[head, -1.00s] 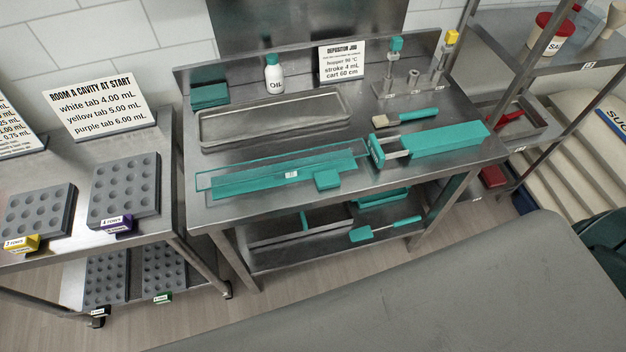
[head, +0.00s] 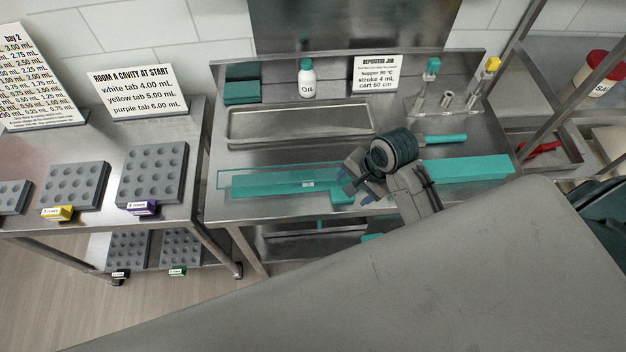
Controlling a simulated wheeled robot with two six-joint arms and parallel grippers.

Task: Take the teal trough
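A long teal trough-like piece (head: 265,186) with clear walls and a small white label lies along the bench's front left. A small teal block (head: 342,197) sits at its right end. A second long teal piece (head: 470,170) lies at the right of the bench, its left end hidden behind my arm. I cannot tell for sure which one is the trough. My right gripper (head: 357,190) is over the right end of the clear-walled piece, by the small block. Its fingers are small and partly hidden, so contact and opening are unclear. My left gripper is not in view.
Behind lie an empty metal tray (head: 300,123), an oil bottle (head: 307,78), a teal block (head: 242,92) and a job sign (head: 375,75). A teal-handled tool (head: 445,139) lies near the nozzle rack (head: 440,107). Grey cavity moulds (head: 152,173) stand on the left cart. A large grey surface blocks the lower right.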

